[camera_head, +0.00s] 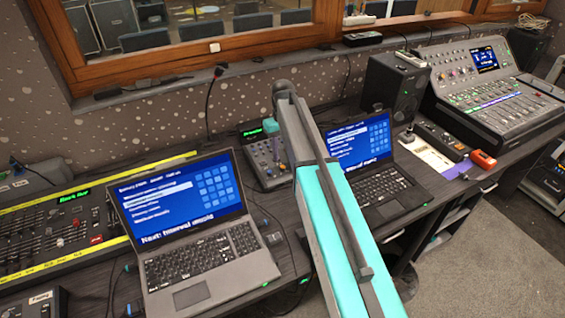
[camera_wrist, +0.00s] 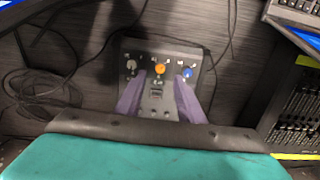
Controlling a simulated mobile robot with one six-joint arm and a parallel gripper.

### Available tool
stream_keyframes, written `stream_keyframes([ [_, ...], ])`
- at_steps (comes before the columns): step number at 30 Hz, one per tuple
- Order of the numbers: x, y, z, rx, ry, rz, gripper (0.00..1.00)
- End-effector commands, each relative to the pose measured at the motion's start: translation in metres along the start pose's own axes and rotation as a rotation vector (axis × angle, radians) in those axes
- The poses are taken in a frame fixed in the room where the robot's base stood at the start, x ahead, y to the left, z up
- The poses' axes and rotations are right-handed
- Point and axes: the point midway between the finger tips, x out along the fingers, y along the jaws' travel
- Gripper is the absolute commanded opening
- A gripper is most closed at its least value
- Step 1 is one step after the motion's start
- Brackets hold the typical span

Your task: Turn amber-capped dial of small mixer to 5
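The small mixer (camera_head: 262,165) is a grey box between the two laptops, partly hidden behind my arm in the head view. In the wrist view the small mixer (camera_wrist: 158,54) shows a row of three dials. The amber-capped dial (camera_wrist: 160,69) is in the middle, with a grey-white dial (camera_wrist: 131,65) on its left and a blue-capped dial (camera_wrist: 187,72) on its right. My gripper (camera_wrist: 160,78) is open, its two purple fingers pointing at the panel, one to each side of the amber dial. Whether the fingertips touch the panel, I cannot tell. The amber dial's setting is too small to read.
A left laptop (camera_head: 182,225) and a right laptop (camera_head: 368,165) stand open close on either side. A larger fader desk (camera_head: 55,230) is at left and a big console (camera_head: 490,95) at right. Dark cables (camera_wrist: 40,95) lie left of the small mixer.

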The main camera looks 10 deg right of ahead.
Motion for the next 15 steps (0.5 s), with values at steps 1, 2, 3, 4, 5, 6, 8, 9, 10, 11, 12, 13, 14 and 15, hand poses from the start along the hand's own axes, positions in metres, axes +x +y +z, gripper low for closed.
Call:
stream_keyframes([
  [1,0.006,-0.001,0.001,0.0,-0.003,-0.001,0.35],
  [2,0.009,-0.001,0.001,0.0,-0.003,-0.001,0.35],
  [3,0.013,-0.001,0.001,0.0,-0.002,-0.001,0.35],
  [4,0.017,-0.001,0.0,0.0,-0.002,0.0,0.35],
  [5,0.02,-0.001,0.0,-0.001,-0.002,-0.001,0.35],
  [6,0.025,-0.001,0.001,-0.001,-0.003,-0.001,0.35],
  [8,0.031,-0.001,0.001,-0.001,-0.002,-0.001,0.35],
  [9,0.036,-0.001,0.001,-0.001,-0.002,0.0,0.35],
  [10,0.039,-0.001,0.0,-0.001,-0.002,-0.001,0.35],
  [11,0.042,-0.001,0.0,-0.001,-0.002,-0.001,0.35],
  [12,0.046,-0.001,0.0,-0.001,-0.002,-0.001,0.35],
  [13,0.048,-0.001,0.0,-0.001,-0.002,-0.001,0.35],
  [14,0.05,-0.001,0.0,-0.001,-0.001,0.0,0.35],
  [15,0.053,-0.001,0.0,-0.001,-0.001,0.0,0.35],
])
